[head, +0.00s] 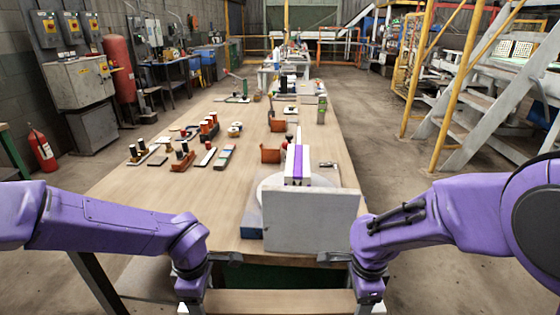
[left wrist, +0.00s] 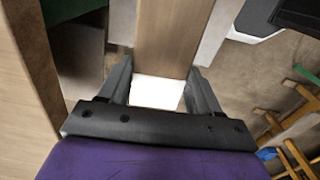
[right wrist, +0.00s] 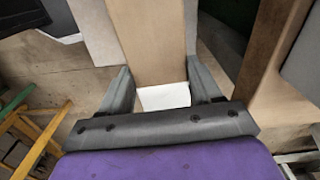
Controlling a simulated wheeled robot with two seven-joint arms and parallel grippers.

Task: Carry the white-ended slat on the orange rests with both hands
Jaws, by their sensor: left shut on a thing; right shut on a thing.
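A pale wooden slat (head: 280,302) is held level across the bottom of the head view, in front of the table's near edge. My left gripper (head: 194,297) is shut on its left end, and my right gripper (head: 367,297) is shut on its right end. The white end shows between the fingers in the left wrist view (left wrist: 157,93) and in the right wrist view (right wrist: 163,97). Two orange-brown blocks, possibly the rests, stand on the table: a nearer one (head: 270,156) and a farther one (head: 277,126). Nothing visible lies across them.
The long wooden table (head: 225,190) lies ahead. A grey upright panel (head: 310,220) stands at its near edge, with a white and purple block (head: 298,165) behind it. Several small parts (head: 183,160) stand at the left. Bare tabletop shows at the near left.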

